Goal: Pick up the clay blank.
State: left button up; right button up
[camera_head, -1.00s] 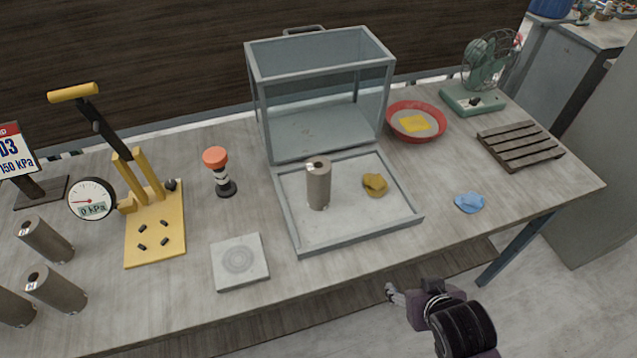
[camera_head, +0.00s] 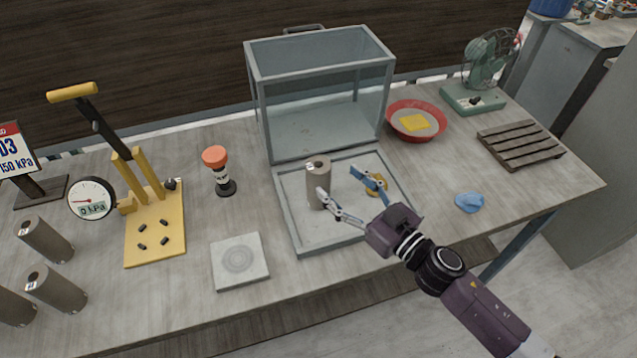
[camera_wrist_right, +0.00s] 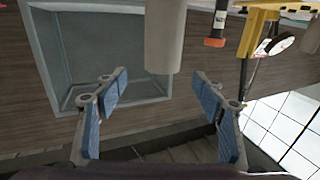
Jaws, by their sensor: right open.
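A grey-brown cylinder with a hole in its top (camera_head: 318,172), which looks like the clay blank, stands upright in the shallow tray (camera_head: 330,246) before the glass case. My right gripper (camera_head: 345,187) is open and empty over the tray. One finger overlaps the cylinder's lower front; the other is right of it, partly covering a yellow lump (camera_head: 384,184). In the right wrist view, the cylinder (camera_wrist_right: 165,35) lies beyond the open fingers (camera_wrist_right: 157,82), in line with the gap between them. Whether a finger touches it I cannot tell. My left gripper is not in view.
A glass case (camera_head: 320,85) stands behind the tray. To its left are an orange-topped tool (camera_head: 216,160), a square plate (camera_head: 239,262), a yellow press (camera_head: 155,225) and several similar cylinders (camera_head: 46,240). A red bowl (camera_head: 392,131) and blue lump (camera_head: 469,202) are right.

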aim_at(318, 168)
jog(key=shift+w+a, duration=0.15)
jog(key=shift+a, duration=0.15)
jog(key=shift+p+x, duration=0.3)
jog(key=shift+x, duration=0.65)
jog(key=x, duration=0.2)
jog(key=f+x, duration=0.1)
jog(key=x, duration=0.2)
jog(key=shift+w+a+f+p, duration=0.1)
jog(key=shift+w+a+p, duration=0.05)
jog(key=shift+p, duration=0.15)
grip_shut()
